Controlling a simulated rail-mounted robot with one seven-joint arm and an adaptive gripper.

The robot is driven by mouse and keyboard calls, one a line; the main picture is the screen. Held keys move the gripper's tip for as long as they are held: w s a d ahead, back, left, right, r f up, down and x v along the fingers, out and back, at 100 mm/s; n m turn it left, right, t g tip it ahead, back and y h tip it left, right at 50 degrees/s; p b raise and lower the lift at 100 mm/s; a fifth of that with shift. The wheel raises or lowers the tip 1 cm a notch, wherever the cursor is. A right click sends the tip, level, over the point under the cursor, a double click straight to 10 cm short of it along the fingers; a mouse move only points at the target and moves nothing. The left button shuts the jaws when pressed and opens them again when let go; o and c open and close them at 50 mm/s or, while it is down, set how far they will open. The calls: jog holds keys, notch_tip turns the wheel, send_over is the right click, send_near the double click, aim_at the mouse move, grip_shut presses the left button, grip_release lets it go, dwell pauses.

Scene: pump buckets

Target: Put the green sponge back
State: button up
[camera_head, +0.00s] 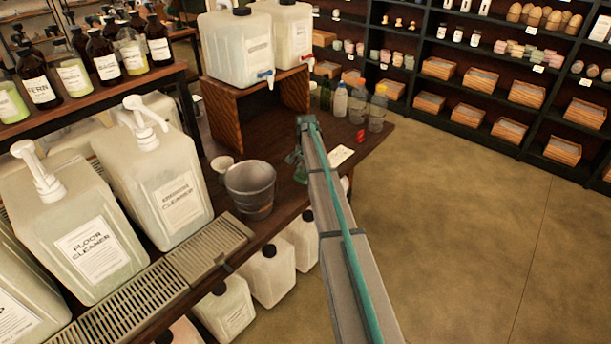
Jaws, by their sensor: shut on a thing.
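My arm reaches from the bottom of the view up to the dark wooden table (222,201). My gripper (299,168) shows only in part, low beside the far end of the arm, over the table to the right of the grey bucket (250,190). It is shut on a small green thing, which I take for the green sponge; the arm hides most of it. I cannot tell whether the sponge touches the table.
Large cleaner jugs with pumps (160,175) stand at left behind a metal drip grate (150,290). A white cup (222,164) is beside the bucket. Clear bottles (377,110), a red tag (361,136) and a pale card (340,155) are at right. Tap containers (238,48) stand on a wooden riser.

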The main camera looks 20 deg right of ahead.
aim_at(306, 176)
jog(key=shift+w+d+f, duration=0.1)
jog(key=shift+w+f, duration=0.45)
notch_tip(306, 176, down, 3)
jog(key=shift+r+p, duration=0.1)
jog(key=shift+p, duration=1.15)
jog(key=shift+f, duration=0.3)
jog(key=shift+f, duration=0.15)
jog(key=o, duration=1)
notch_tip(306, 176, up, 12)
jog(key=b, duration=0.4)
jog(key=shift+r, duration=0.2)
